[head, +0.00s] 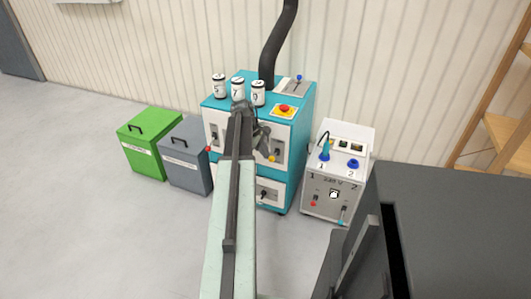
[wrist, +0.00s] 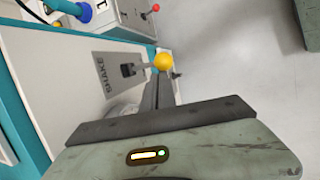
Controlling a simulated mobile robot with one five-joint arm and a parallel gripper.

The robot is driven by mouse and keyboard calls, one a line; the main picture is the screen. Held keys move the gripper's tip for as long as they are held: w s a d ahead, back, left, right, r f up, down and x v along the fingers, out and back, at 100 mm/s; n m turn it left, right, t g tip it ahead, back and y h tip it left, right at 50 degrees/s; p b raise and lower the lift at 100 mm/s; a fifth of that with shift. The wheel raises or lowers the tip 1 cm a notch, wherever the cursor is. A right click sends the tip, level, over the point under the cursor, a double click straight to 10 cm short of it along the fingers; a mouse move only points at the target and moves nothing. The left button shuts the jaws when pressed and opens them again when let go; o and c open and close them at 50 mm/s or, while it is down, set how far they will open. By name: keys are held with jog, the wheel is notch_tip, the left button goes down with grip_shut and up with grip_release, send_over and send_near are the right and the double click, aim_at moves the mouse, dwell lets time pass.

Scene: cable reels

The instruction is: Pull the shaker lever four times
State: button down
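The shaker lever has a yellow ball knob (wrist: 163,62) on a short stem. It comes out of a slotted grey plate (wrist: 118,75) marked "SHAKE" in the wrist view. In the head view the yellow knob (head: 272,158) shows on the front of the teal and white cabinet (head: 308,110). My gripper (head: 262,138) is in front of the cabinet, close to this knob. In the wrist view a dark finger (wrist: 155,95) reaches up near the knob. I cannot tell whether it touches it. The gap between the fingers is not clear.
Several other controls are on the cabinet, including a red-knobbed lever (head: 208,149) and a red button (head: 284,108). Numbered cans (head: 238,87) stand on top. A white unit (head: 340,170) stands to the right, green (head: 145,150) and grey bins (head: 188,165) to the left.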

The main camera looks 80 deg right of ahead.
jog(key=shift+s, duration=0.2)
jog(key=shift+r+p, duration=0.75)
jog(key=shift+p, duration=0.1)
jog(key=w+f+b, duration=0.3)
jog(key=w+d+r+p, duration=0.2)
jog(key=w+r+p, duration=0.1)
jog(key=r+p, duration=0.7)
jog(key=shift+w+r, duration=0.1)
jog(key=shift+w, duration=0.05)
